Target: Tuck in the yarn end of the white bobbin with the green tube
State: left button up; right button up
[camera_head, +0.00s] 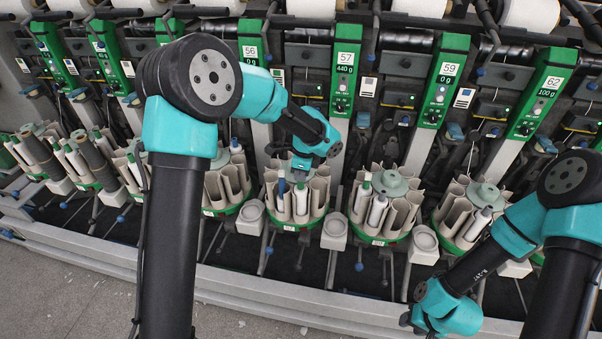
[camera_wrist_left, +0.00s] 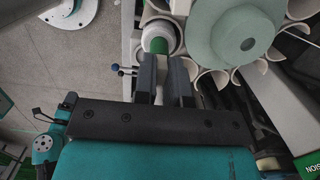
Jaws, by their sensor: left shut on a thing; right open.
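The white bobbin with the green tube (camera_wrist_left: 158,44) shows at the tips of my left gripper in the left wrist view, beside the pale green hub (camera_wrist_left: 236,36) of a round magazine. My left gripper (camera_wrist_left: 163,66) has its fingers close together on the bobbin's tube end. In the head view my left gripper (camera_head: 302,170) is low over the magazine below unit 57, where a white bobbin (camera_head: 301,203) stands under it. The yarn end cannot be made out. My right gripper (camera_head: 407,319) is at the bottom right, open and away from the magazines.
In the same magazine a blue-tipped bobbin (camera_head: 281,188) stands to the left. The magazine to the right holds a green-tipped white bobbin (camera_head: 365,190). Small grey cups (camera_head: 334,229) sit between magazines. A pale rail (camera_head: 300,304) runs along the front.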

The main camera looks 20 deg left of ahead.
pick_arm(q)
jog(key=o, duration=1.2)
jog(key=shift+r, duration=0.15)
dwell(0.4)
jog(key=shift+r, duration=3.35)
